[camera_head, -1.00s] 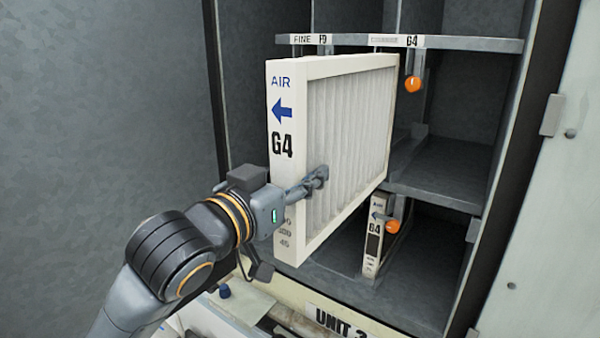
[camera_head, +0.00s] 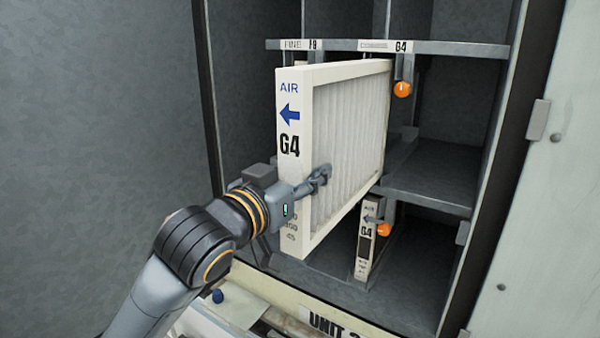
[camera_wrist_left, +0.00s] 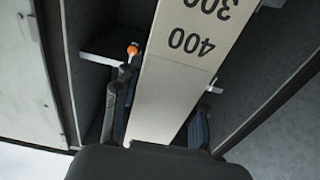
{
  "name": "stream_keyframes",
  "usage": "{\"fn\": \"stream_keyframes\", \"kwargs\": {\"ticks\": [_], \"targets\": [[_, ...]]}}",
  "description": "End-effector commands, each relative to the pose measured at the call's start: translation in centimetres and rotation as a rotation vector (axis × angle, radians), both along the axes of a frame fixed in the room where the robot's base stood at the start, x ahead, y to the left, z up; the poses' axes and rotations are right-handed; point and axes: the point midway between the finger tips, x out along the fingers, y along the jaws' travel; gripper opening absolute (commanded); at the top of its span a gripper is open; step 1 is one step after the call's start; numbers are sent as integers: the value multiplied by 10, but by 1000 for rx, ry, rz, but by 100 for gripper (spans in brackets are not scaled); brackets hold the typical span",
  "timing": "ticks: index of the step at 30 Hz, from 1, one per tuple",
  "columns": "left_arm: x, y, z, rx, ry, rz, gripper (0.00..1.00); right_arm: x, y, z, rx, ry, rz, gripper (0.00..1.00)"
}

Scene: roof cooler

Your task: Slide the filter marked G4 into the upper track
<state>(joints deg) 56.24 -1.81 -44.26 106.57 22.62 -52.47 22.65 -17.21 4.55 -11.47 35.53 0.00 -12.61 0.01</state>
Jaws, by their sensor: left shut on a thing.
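The G4 filter (camera_head: 345,145) is a white-framed pleated panel held upright, with AIR, a blue left-pointing arrow and G4 on its narrow front face. My left gripper (camera_head: 318,180) is shut on its frame, low on the front end; one finger shows on the pleated side. In the left wrist view the filter's printed edge (camera_wrist_left: 185,70) lies between the fingers. The filter stands in front of the cabinet opening, its far end near the shelf strip (camera_head: 400,46) labelled G4. Whether its far end is inside a track is hidden. My right gripper is not in view.
Orange knobs hang at the upper track (camera_head: 402,89) and lower track (camera_head: 384,230). A second, narrow G4-marked filter edge (camera_head: 366,240) stands in the lower bay. A middle shelf (camera_head: 435,178) lies right. The open door panel (camera_head: 545,220) bounds the right side.

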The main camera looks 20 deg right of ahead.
Motion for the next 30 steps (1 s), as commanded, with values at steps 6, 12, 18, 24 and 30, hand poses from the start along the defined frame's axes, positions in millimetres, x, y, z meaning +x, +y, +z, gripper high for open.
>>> {"fn": "stream_keyframes", "kwargs": {"ticks": [6,12,18,24,30], "targets": [[6,-9,2,-4,-3,-1,0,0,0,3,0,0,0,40],[12,-17,2,-3,-4,-1,0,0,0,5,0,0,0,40],[18,-24,1,-3,-3,-1,0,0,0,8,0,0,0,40],[22,-30,1,-3,-4,-1,0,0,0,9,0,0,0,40],[24,-32,1,-3,-3,-1,0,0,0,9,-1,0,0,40]]}}
